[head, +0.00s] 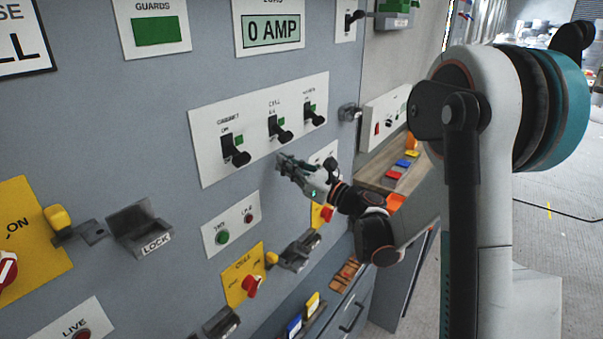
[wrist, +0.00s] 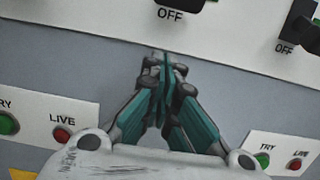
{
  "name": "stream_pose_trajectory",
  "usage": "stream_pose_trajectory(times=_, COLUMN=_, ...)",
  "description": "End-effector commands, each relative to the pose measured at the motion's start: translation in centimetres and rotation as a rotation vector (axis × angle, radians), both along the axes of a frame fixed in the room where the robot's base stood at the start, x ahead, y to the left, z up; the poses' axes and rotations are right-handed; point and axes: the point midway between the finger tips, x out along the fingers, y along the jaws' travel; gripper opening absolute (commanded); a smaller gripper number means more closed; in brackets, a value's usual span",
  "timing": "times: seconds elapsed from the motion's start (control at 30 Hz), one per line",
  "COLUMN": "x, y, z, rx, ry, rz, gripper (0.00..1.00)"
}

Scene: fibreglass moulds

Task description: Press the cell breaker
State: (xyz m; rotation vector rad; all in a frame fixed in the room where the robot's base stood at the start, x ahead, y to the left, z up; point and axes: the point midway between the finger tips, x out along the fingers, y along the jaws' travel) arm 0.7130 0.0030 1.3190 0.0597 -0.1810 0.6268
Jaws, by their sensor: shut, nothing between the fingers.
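The cell breaker (head: 279,128) is the middle of three black levers on a white panel, with a small green mark beside it. My gripper (head: 284,162) is in front of the grey wall just below this panel, under the cell breaker and apart from its lever. In the wrist view my gripper (wrist: 163,62) has its teal fingers together with nothing between them. A black lever (wrist: 182,4) above an OFF label shows above the fingertips there, mostly cut off by the top edge. I take it to be the cell breaker.
The cabinet breaker (head: 235,152) is left of the cell breaker and another black lever (head: 314,115) is to the right. Below are a white plate with lamps (head: 231,225) and a yellow plate with a red switch (head: 245,275).

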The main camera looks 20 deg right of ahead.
Motion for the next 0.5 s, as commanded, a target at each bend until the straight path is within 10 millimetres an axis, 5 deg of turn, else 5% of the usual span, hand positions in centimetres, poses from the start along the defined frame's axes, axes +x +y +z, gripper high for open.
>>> stream_pose_trajectory(times=0.2, x=-0.8, y=-0.6, z=2.5, rx=0.000, ry=0.000, rz=-0.002, gripper=0.00)
stream_pose_trajectory(times=0.5, x=-1.4, y=-1.0, z=3.5, rx=-0.001, ry=0.000, rz=0.000, gripper=0.00)
